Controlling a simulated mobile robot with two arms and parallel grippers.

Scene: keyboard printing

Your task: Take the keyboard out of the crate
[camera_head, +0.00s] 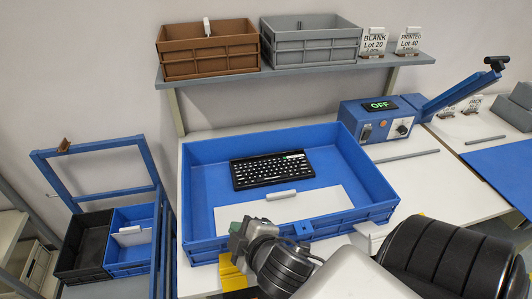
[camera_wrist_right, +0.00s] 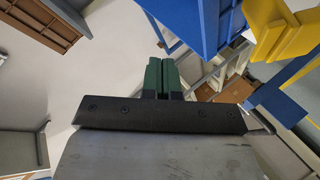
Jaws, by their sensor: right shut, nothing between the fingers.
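The keyboard (camera_head: 272,171), black with light key legends, lies inside the large blue crate (camera_head: 208,205) on the white table, towards the crate's back. A white sheet or panel with a small light bar on it lies in front of the keyboard. My right gripper (camera_head: 238,243) is at the crate's front left corner, outside the keyboard's area and apart from the keyboard. In the right wrist view its green fingers (camera_wrist_right: 161,74) are together with nothing between them. The keyboard is not seen in the wrist view. My left gripper is not in view.
A shelf (camera_head: 310,69) behind holds a brown crate (camera_head: 208,52), a grey crate (camera_head: 312,42) and lot signs. A blue press (camera_head: 380,118) showing OFF stands right of the crate. A black bin (camera_head: 82,245) and a small blue bin (camera_head: 131,252) stand at the left.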

